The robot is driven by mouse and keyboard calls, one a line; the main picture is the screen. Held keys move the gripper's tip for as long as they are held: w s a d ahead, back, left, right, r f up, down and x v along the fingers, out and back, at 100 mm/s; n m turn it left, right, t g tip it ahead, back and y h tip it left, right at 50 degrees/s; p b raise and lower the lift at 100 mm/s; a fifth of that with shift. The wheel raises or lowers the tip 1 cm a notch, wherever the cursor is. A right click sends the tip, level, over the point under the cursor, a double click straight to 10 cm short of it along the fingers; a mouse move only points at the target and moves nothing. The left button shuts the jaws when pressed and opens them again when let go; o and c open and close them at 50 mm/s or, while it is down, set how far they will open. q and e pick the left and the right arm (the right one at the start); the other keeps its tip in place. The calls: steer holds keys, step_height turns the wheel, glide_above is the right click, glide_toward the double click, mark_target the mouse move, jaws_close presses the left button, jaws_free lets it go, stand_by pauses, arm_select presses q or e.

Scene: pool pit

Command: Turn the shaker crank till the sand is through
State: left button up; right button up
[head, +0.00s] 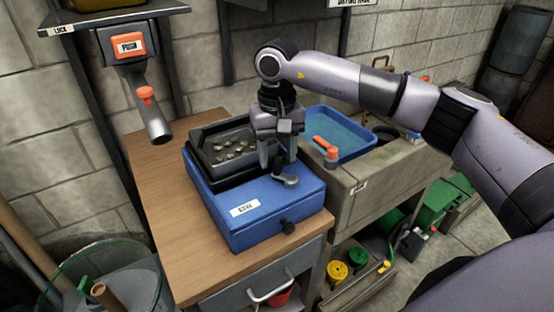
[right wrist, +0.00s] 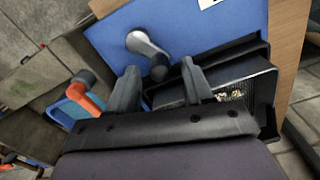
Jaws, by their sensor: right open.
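The shaker is a blue box (head: 232,226) on the wooden bench, with a black sieve tray (head: 197,176) on top. Pale lumps (head: 233,149) lie in the tray; I cannot make out loose sand. The grey metal crank (head: 288,181) sits on the box top, right of the tray. In the right wrist view the crank (right wrist: 146,44) has a dark grip (right wrist: 158,72) just beyond my fingertips. My right gripper (head: 278,162) is open and points down over the crank, its fingers empty. Whether they touch the crank is unclear. My left gripper is out of view.
A push-button dispenser (head: 130,46) hangs at left. The bench's left part (head: 160,190) is clear.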

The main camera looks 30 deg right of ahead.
mark_target(277, 157)
step_height(277, 157, up, 5)
stand_by(0.3)
stand_by(0.5)
